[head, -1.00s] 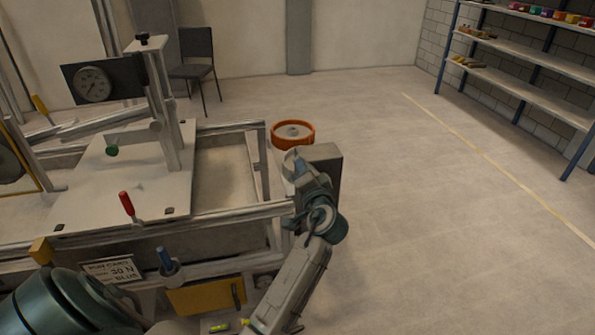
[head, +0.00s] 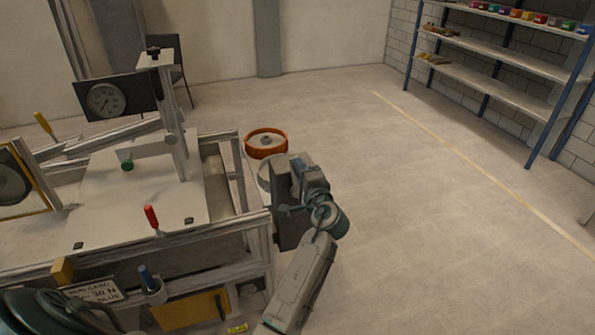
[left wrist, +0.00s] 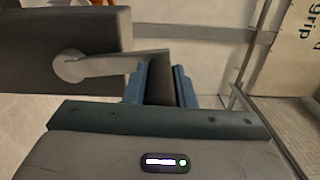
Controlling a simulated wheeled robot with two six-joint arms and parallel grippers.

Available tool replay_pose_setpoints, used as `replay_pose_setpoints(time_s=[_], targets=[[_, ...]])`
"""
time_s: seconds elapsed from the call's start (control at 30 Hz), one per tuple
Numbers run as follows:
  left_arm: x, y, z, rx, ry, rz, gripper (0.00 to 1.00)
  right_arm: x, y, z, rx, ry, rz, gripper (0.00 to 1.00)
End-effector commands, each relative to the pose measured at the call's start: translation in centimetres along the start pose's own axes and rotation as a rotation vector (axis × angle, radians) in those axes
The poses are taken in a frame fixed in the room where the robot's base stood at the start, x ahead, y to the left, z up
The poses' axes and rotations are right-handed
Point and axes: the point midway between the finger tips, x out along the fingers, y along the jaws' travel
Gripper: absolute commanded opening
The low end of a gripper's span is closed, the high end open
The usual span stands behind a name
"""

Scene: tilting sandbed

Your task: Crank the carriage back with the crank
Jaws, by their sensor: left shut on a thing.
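The carriage (head: 130,205) is a pale plate with an upright post and a dial gauge, sitting on the bed's metal rails (head: 235,225). A short gap shows between its right edge and the frame's right end. The crank sits on a dark box (head: 290,222) at that end. In the left wrist view, its grey crank arm (left wrist: 115,65) runs from a round hub to a dark grip (left wrist: 162,82). My left gripper (head: 300,178) is shut on this grip, with blue fingers around it. It partly hides the crank in the head view. My right gripper is out of view.
A red-handled lever (head: 151,217) stands at the carriage's front edge. A blue-handled lever (head: 146,278) and a sign (head: 95,290) are on the front frame. The floor to the right is clear up to shelves (head: 490,60).

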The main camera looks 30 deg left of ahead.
Motion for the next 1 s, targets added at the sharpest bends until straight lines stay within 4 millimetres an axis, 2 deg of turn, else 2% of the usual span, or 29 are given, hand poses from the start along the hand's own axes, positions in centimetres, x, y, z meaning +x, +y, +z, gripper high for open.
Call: replay_pose_setpoints(time_s=[0.03,0.37,0.4,0.5,1.0], targets=[[0.12,-0.59,-0.03,0.001,0.001,-0.011,0.00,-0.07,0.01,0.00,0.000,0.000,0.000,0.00],[0.11,-0.56,-0.05,0.002,0.001,-0.011,0.00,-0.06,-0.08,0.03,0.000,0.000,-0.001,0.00],[0.11,-0.56,-0.05,0.002,0.001,-0.011,0.25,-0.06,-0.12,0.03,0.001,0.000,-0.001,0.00],[0.10,-0.47,-0.05,0.002,0.001,-0.009,0.45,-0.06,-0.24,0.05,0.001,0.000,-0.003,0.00],[0.25,-0.11,-0.05,0.003,0.002,-0.003,0.45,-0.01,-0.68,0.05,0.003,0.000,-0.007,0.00]])
